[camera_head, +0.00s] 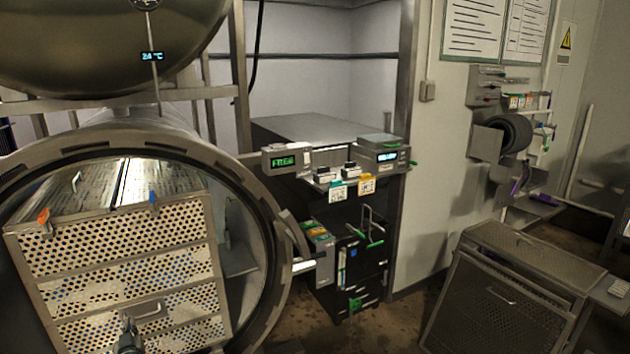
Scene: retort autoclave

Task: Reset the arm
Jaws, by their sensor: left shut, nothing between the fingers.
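My left gripper (128,336) shows at the bottom left edge, small and dark. Its fingers are together, with nothing seen between them. It appears in front of the lower part of a perforated metal basket (120,236), below the basket's handle (150,311). I cannot tell how far it is from the basket, and the arm behind it is cut off by the frame edge. My right gripper is not in view.
The basket sits inside the open round autoclave mouth (262,200). A display box (287,160) reading FREE stands to its right, above a dark cart (362,262). A mesh-sided metal bin (500,305) stands at right. Some floor (400,325) between is clear.

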